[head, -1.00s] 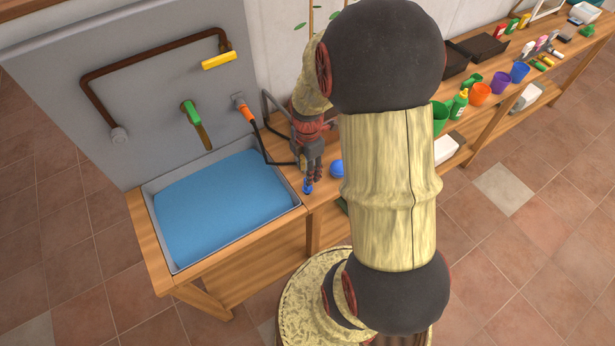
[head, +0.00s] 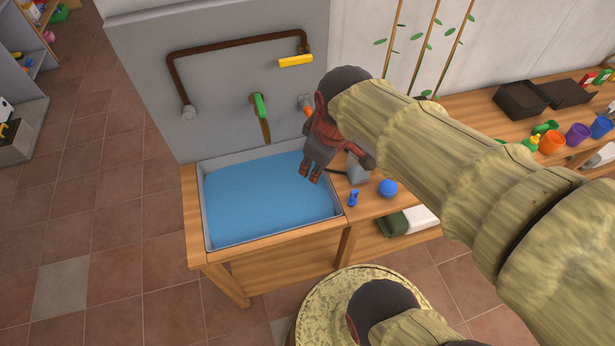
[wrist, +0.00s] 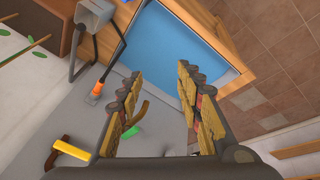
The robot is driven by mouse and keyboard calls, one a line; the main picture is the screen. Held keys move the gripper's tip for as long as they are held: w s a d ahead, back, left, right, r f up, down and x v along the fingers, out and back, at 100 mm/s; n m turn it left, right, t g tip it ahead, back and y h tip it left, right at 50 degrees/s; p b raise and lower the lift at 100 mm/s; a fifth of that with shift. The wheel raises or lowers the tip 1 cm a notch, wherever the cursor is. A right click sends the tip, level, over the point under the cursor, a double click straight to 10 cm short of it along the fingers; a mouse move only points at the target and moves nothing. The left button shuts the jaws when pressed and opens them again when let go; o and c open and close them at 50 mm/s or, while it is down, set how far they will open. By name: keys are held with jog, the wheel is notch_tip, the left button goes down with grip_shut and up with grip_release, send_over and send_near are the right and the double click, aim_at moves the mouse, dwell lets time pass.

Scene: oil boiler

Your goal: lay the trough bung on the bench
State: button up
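A small blue peg-like piece (head: 353,198), which looks like the trough bung, rests on the wooden bench (head: 375,207) just right of the trough. The trough (head: 200,215) is a grey basin filled with blue water; it also shows in the wrist view (wrist: 180,50). My gripper (head: 310,172) hangs over the trough's right part, to the left of and above the blue piece. In the wrist view my gripper (wrist: 160,72) has its fingers apart with nothing between them.
A blue ball (head: 387,188) lies right of the blue piece. A green-handled tap (head: 258,106), an orange fitting (head: 305,103) and a brown pipe with a yellow handle (head: 296,61) are on the grey panel.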

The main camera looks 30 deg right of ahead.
jog(key=s+a+r+m+t, duration=0.1)
jog(key=s+a+r+m, duration=0.3)
jog(key=s+a+m, duration=0.1)
jog(key=shift+s+a+r+t+y, duration=0.15)
jog(key=shift+a+r+t+y, duration=0.15)
jog(key=shift+a+t+y, duration=0.15)
jog(key=shift+f, duration=0.1)
notch_tip(320, 180, down, 4)
jog(key=b, duration=0.4)
jog(key=shift+f, duration=0.1)
